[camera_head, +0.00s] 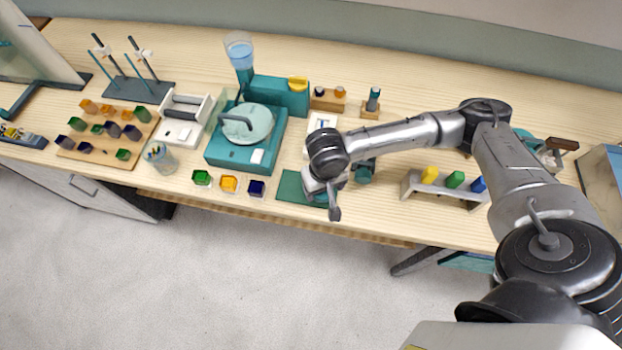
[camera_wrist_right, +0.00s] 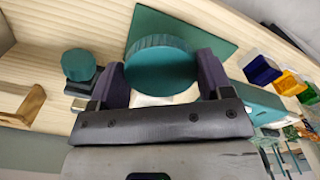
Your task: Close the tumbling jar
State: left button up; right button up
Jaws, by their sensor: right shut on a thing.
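My right gripper (camera_wrist_right: 160,82) is shut on a round teal ribbed lid (camera_wrist_right: 162,62), with one dark finger on each side of it. In the head view the right gripper (camera_head: 328,190) is at the front edge of the table, over the right part of a dark green mat (camera_head: 290,186), and the wrist hides most of the lid. The mat also shows behind the lid in the wrist view (camera_wrist_right: 205,35). I cannot make out the jar body or tell whether the lid sits on it. My left gripper is not in view.
A short teal cylinder (camera_wrist_right: 78,65) stands beside the gripper. Green, orange and blue blocks (camera_head: 228,184) lie left of the mat. A teal machine with a round top (camera_head: 245,125) stands behind them. A rack with coloured pieces (camera_head: 440,188) is to the right.

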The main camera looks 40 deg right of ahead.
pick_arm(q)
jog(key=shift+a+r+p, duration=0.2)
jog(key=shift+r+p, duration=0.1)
pick_arm(e)
jog(key=s+r, duration=0.3)
jog(key=s, duration=0.3)
jog(key=shift+s+r, duration=0.15)
jog(key=shift+r, duration=0.25)
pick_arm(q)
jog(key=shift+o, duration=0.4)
